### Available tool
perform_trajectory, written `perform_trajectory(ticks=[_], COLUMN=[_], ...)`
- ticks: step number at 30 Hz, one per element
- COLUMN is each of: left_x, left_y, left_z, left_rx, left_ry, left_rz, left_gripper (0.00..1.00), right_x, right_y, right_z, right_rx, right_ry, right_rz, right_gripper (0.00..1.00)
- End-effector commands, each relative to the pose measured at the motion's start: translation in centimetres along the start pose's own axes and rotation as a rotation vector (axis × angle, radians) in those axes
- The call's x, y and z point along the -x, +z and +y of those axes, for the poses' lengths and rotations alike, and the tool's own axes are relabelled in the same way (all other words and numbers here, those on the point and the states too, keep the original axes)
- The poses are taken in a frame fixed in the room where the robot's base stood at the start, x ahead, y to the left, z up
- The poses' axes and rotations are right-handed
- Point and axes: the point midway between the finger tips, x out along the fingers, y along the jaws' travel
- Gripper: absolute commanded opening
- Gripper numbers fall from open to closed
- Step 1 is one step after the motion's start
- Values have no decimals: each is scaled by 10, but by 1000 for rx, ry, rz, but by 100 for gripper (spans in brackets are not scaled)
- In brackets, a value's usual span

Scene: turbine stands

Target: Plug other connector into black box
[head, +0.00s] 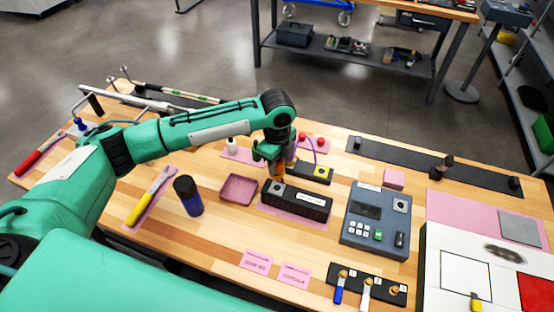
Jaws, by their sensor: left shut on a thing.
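The black box (296,201), long with a white label on its front, lies on a pink mat at the middle of the workbench. My left gripper (275,166) points down just above the box's back left end. It is shut on a small orange-brown connector (277,171), mostly hidden by the fingers. I cannot tell whether the connector touches the box. A thin purple cable (312,146) loops up to the right of the gripper. A smaller black block (312,173) with a yellow face sits behind the black box. My right gripper is out of view.
A pink tray (238,189) and a dark blue cylinder (188,196) stand left of the box. A grey keypad device (377,221) stands close on its right. A black block with several keys (367,289) lies in front.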

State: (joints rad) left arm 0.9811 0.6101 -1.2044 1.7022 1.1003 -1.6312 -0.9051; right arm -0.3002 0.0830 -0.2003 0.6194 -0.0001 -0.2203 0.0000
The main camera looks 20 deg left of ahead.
Motion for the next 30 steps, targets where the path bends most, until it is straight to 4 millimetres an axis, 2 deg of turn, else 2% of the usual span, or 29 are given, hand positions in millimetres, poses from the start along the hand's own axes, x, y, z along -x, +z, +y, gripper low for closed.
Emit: perform_trajectory(ticks=[5,15,17,22,30], left_x=[-9,-36,-37,-46,-48], left_y=[0,0,0,0,0], left_z=[0,0,1,0,0], left_rx=[-4,-3,-2,-2,-2], left_ry=[0,0,2,-1,0], left_rz=[0,0,1,1,1], left_gripper=[0,0,0,0,0], right_x=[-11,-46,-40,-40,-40], right_y=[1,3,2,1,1], right_z=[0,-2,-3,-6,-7], right_rx=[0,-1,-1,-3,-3], right_ry=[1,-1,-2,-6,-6], right_rz=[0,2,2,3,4], right_gripper=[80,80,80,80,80])
